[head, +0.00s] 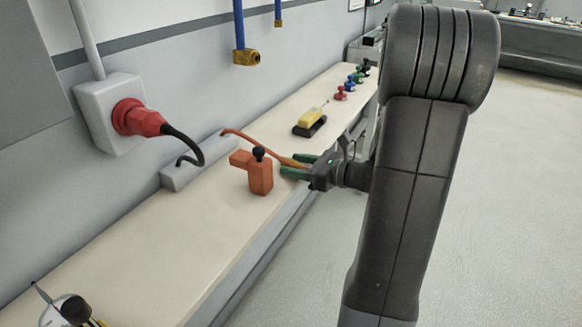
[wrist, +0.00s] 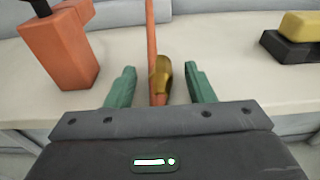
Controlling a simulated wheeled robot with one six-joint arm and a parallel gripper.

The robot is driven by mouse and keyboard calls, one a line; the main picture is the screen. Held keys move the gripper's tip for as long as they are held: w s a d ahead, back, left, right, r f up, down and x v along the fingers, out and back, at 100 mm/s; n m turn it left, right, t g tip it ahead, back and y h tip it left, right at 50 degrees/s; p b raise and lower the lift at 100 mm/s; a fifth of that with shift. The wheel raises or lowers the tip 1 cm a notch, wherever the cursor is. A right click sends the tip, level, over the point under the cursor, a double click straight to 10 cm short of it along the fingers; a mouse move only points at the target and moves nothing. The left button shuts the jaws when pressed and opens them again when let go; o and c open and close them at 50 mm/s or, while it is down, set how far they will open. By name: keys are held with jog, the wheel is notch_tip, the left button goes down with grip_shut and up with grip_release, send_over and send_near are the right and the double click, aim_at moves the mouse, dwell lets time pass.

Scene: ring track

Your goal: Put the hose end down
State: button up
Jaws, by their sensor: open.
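The orange hose (head: 262,143) runs from the wall side of the bench toward my gripper. Its brass end (wrist: 161,80) lies between my two green fingers in the wrist view, with a gap to the finger on each side. My gripper (head: 293,165) is open around it, low at the bench's front edge. In the wrist view, my gripper (wrist: 160,72) has its fingers apart. The body of my gripper hides the near tip of the hose. I cannot tell whether the brass end touches the bench top.
An orange block with a black knob (head: 260,178) stands just left of my gripper. A yellow and black tool (head: 311,120) lies beyond it. A red plug (head: 137,118) sits in a wall socket. Blue pipes with brass fittings (head: 246,57) hang above. The bench front (head: 180,255) is mostly clear.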

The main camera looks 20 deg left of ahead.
jog(key=shift+w+a+f, duration=0.1)
jog(key=shift+a, duration=0.6)
grip_shut()
notch_tip(320, 180, up, 10)
jog(key=p, duration=0.3)
notch_tip(320, 180, up, 7)
jog(key=p, duration=0.6)
send_over(292, 161)
jog(key=w+d+f+m+t+h+b, duration=0.4)
jog(key=w+d+f+m+t, duration=0.4)
jog(key=w+d+f, duration=0.4)
jog(key=w+d+f+m+t+h+b, duration=0.1)
jog(key=w+d+f+m+t+h, duration=0.2)
jog(key=d+f, duration=0.4)
jog(key=w+d+f+m+t+h+b, duration=0.1)
jog(key=d+f+m+t+h, duration=0.25)
jog(key=d+f, duration=0.4)
notch_tip(292, 161, up, 21)
jog(key=d+p, duration=0.1)
jog(key=p, duration=1.8)
jog(key=shift+n+h, duration=0.35)
jog(key=shift+h, duration=0.1)
